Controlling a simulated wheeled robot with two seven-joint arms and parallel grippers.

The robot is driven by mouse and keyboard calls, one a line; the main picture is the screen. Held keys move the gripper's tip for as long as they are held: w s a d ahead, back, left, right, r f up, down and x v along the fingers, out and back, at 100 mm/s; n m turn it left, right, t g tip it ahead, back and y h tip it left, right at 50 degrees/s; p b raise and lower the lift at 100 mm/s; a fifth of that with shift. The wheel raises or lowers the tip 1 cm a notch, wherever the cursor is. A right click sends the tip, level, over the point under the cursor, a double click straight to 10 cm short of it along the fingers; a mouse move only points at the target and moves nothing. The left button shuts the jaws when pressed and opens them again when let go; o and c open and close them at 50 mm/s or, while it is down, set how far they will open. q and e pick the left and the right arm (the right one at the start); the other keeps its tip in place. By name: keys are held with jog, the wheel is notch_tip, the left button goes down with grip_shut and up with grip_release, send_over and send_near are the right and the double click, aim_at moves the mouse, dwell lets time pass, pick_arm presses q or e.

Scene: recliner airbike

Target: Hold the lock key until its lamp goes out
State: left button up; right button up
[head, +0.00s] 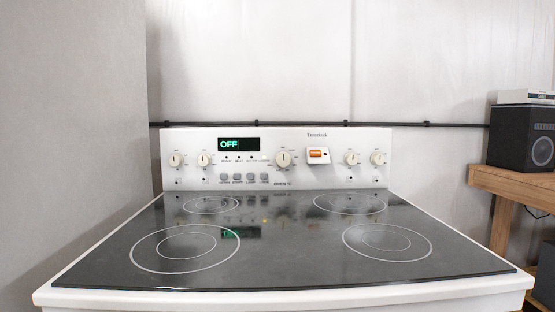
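The white control panel (330,170) of a stove stands upright at the back of its cooktop in the head view. A row of small grey keys (244,177) sits below a dark display (238,144) that reads OFF in green. The labels under the keys are too small to read surely, so I cannot tell which is the lock key. A row of tiny lamps (239,157) lies between display and keys; I cannot make out clearly whether one is lit. Neither of my grippers is in view.
Round knobs (283,158) and an orange-lit rocker switch (317,154) share the panel. The black glass cooktop (290,240) with ringed burners is bare. A grey wall (75,120) closes the left. A wooden table (515,181) with a black speaker (522,138) stands right.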

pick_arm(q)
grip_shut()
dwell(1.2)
